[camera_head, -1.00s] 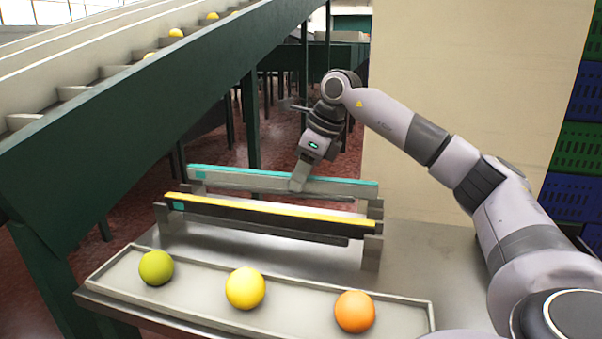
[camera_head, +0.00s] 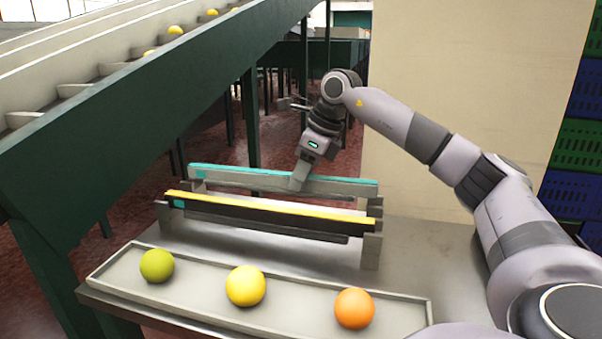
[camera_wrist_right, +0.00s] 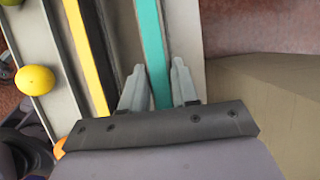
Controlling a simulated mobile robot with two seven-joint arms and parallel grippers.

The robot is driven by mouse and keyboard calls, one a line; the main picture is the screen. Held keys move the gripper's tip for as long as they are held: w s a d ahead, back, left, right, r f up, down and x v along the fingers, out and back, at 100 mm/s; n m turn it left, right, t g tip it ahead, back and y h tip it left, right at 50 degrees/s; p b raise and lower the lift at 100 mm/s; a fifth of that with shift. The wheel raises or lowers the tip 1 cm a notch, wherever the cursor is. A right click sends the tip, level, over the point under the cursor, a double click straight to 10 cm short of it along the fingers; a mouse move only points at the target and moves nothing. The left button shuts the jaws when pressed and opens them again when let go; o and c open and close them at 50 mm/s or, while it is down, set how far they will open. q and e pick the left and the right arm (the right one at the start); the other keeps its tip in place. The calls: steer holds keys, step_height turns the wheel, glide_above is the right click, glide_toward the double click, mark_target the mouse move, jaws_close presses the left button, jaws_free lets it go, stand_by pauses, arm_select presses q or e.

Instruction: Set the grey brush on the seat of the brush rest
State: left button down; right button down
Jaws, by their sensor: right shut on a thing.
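The grey brush (camera_head: 240,181) is a long bar with a teal strip along its top. It lies level, side to side, behind a dark bar with a yellow strip (camera_head: 270,210). My right gripper (camera_head: 299,184) is shut on the grey brush near its middle, coming down from above. In the right wrist view the fingers (camera_wrist_right: 160,92) stand on both sides of the teal strip (camera_wrist_right: 151,45). The brush rest (camera_head: 371,251) has grey end posts on the metal table. The brush's ends are at the rear posts; whether it touches the seat I cannot tell. My left gripper is not in view.
A pale tray (camera_head: 200,299) at the table's front holds a green fruit (camera_head: 157,265), a yellow fruit (camera_head: 246,286) and an orange fruit (camera_head: 354,308). A sloping green conveyor frame (camera_head: 130,125) stands at left. A beige panel (camera_head: 470,70) stands behind my right arm.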

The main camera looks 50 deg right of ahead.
steer(key=shift+f, duration=0.2)
steer(key=shift+f, duration=0.35)
steer(key=shift+f+b, duration=0.3)
steer(key=shift+b, duration=0.05)
steer(key=shift+f, duration=0.3)
stand_by(0.5)
steer(key=c, duration=0.8)
jaws_free()
